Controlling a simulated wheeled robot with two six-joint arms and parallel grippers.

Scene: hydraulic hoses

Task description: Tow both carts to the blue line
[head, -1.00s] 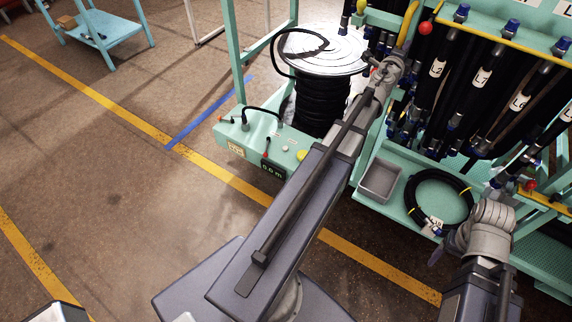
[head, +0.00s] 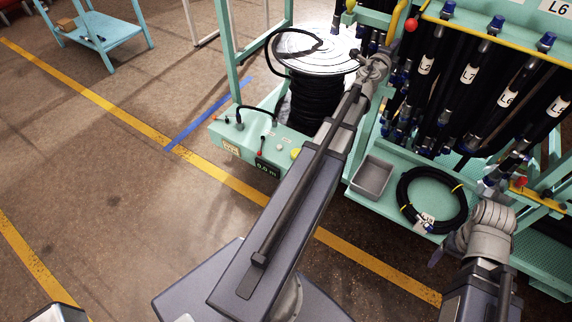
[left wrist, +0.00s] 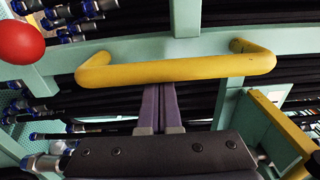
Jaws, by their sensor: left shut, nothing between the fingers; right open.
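The teal reel cart (head: 230,152) carries a black hose reel and has its left end close to the blue line (head: 205,115) on the floor. The teal hose cart (head: 512,38) stands to its right with hanging labelled hoses. My left gripper (head: 378,62) is at the hose cart's upper left, its tips hard to see there. In the left wrist view its fingers (left wrist: 168,98) are shut with nothing between them, right by the yellow handle (left wrist: 180,70). My right gripper (head: 436,257) is low before the hose cart, open, mostly hidden by its wrist.
A grey bin (head: 372,177) and a coiled hose (head: 410,187) lie on the hose cart's lower shelf. A teal table (head: 105,35) stands at the far left. Yellow floor lines (head: 90,95) cross the floor. The floor left of the blue line is clear.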

